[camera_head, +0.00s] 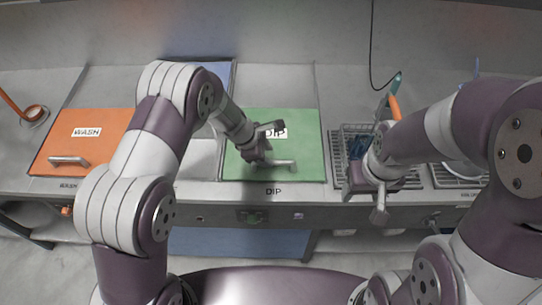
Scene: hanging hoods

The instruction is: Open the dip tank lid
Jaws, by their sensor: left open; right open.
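The dip tank lid (303,133) is a flat green panel with a white "DIP" label (281,133), lying closed on the counter in the middle of the head view. A pale bar handle (280,163) sits near its front edge. My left gripper (269,148) is open over the lid, close to the left end of the handle. I cannot tell whether it touches the handle. My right gripper (368,192) is open and empty at the counter's front edge, right of the lid, in front of a wire rack.
An orange "WASH" lid (100,128) with a bar handle lies at the left. A wire rack (338,150) holding tools stands right of the dip tank. A cable (371,50) hangs at the back. The counter behind the green lid is clear.

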